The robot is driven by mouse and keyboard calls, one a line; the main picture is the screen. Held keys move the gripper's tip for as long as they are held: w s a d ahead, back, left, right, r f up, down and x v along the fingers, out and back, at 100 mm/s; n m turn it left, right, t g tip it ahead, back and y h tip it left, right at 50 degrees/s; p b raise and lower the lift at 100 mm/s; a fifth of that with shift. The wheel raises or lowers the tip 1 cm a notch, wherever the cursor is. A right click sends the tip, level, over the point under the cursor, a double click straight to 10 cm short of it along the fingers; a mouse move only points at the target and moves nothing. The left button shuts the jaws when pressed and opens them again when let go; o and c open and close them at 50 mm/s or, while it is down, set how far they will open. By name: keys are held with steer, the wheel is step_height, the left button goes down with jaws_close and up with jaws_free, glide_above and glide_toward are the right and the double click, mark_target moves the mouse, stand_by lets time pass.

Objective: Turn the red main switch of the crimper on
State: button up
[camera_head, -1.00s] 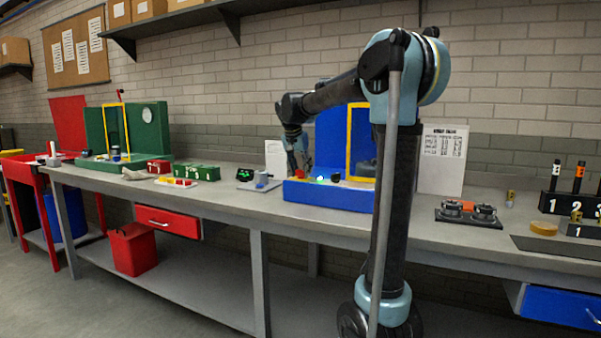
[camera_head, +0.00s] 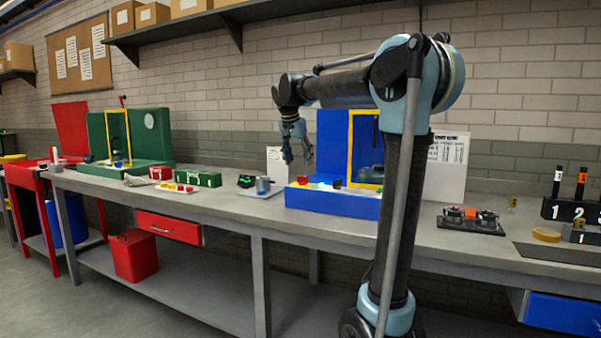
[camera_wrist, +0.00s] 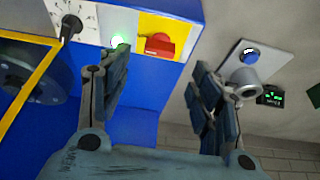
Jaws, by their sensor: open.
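The red main switch (camera_wrist: 158,44) sits on a yellow plate on the blue machine, which I take as the crimper. In the head view the switch (camera_head: 302,180) shows small at the left of the blue base (camera_head: 335,202). A lit green-white lamp (camera_wrist: 118,41) is beside it, then a black knob (camera_wrist: 70,26) on a white dial. My gripper (camera_wrist: 160,68) is open and empty. The switch appears between and beyond its fingertips, apart from them. In the head view my gripper (camera_head: 298,156) hangs above the switch. I cannot tell the switch's position.
A yellow frame (camera_head: 351,150) stands on the blue machine. A green machine (camera_head: 150,140) stands farther left.

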steer(key=shift+v, duration=2)
steer(key=s+d+f+n+h, duration=0.1)
steer(key=s+d+f, duration=0.2)
steer(key=s+d, duration=0.35)
steer(key=s+d+f+n, duration=0.2)
steer(key=s+d+f, duration=0.25)
steer(key=s, duration=0.25)
steer(key=s+d+f+n+g+h, duration=0.1)
steer(key=s+d+f, duration=0.4)
steer(key=s+f, duration=0.35)
steer(key=s+d+f+n, duration=0.2)
steer(key=s+d+f, duration=0.4)
steer(key=s+f, duration=0.3)
steer(key=s+a+f+y, duration=0.2)
steer(key=a+f, duration=0.1)
steer(key=f, duration=0.3)
steer(key=s+a+f+y, duration=0.2)
steer(key=s+a+f, duration=0.1)
steer(key=f, duration=0.3)
steer(key=shift+s+a+f+g, duration=0.3)
steer(key=shift+a, duration=0.05)
steer(key=shift+w+f, duration=0.2)
steer(key=shift+w, duration=0.25)
